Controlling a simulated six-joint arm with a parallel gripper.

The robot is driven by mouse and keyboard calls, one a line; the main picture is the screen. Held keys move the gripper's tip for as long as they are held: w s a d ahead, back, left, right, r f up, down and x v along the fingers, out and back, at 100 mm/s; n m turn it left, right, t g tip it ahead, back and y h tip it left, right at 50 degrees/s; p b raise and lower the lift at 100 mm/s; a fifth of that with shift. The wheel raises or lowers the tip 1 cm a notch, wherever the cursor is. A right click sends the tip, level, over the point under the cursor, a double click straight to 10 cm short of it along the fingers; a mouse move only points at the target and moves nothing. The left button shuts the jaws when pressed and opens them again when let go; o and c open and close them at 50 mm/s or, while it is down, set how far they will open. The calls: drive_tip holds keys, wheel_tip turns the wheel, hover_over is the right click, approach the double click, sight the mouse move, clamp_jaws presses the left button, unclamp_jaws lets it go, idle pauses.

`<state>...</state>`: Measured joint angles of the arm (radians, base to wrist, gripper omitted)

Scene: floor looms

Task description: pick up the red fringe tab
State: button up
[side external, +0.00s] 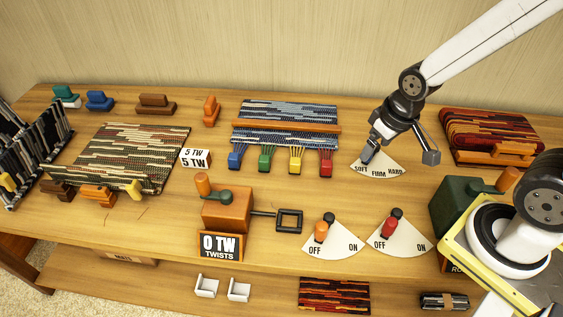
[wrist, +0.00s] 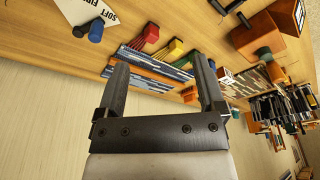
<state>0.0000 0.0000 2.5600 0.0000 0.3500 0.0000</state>
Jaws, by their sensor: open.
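The red fringe tab (side external: 326,162) is the rightmost in a row of coloured tabs along the front edge of a blue-grey woven piece (side external: 290,111) at mid table. In the wrist view the red tab (wrist: 151,33) shows beyond the fingers, above the gap between them. My gripper (side external: 402,152) is open and empty, to the right of the red tab, above the SOFT/FIRM/HARD dial (side external: 380,168). Its fingers (wrist: 160,72) are spread apart in the wrist view, with part of the woven piece showing between them.
Yellow (side external: 295,159), green (side external: 265,158) and blue (side external: 235,158) tabs sit left of the red one. An orange bar (side external: 286,126) crosses the woven piece. In front stand an orange crank box (side external: 226,210) and two OFF/ON dials (side external: 332,240) (side external: 401,238).

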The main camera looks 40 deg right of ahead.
drive_tip(key=shift+w, duration=0.1)
drive_tip(key=m+g, duration=0.2)
drive_tip(key=m, duration=2.3)
hover_over(327, 163)
drive_tip(key=f, duration=1.1)
drive_tip(key=shift+s+a+f, duration=0.1)
drive_tip(key=shift+s+f, duration=0.2)
drive_tip(key=shift+s, duration=0.05)
drive_tip(key=shift+w+d+f+m+g, duration=0.1)
drive_tip(key=shift+w+f+m+g, duration=0.1)
drive_tip(key=shift+f+m, duration=0.25)
drive_tip(key=shift+w+d+f+m+g, duration=0.1)
drive_tip(key=shift+w+f+m, duration=0.1)
drive_tip(key=shift+f+m, duration=0.25)
drive_tip(key=shift+f, duration=1.2)
drive_tip(key=shift+a+f, duration=0.1)
drive_tip(key=shift+f, duration=2.45)
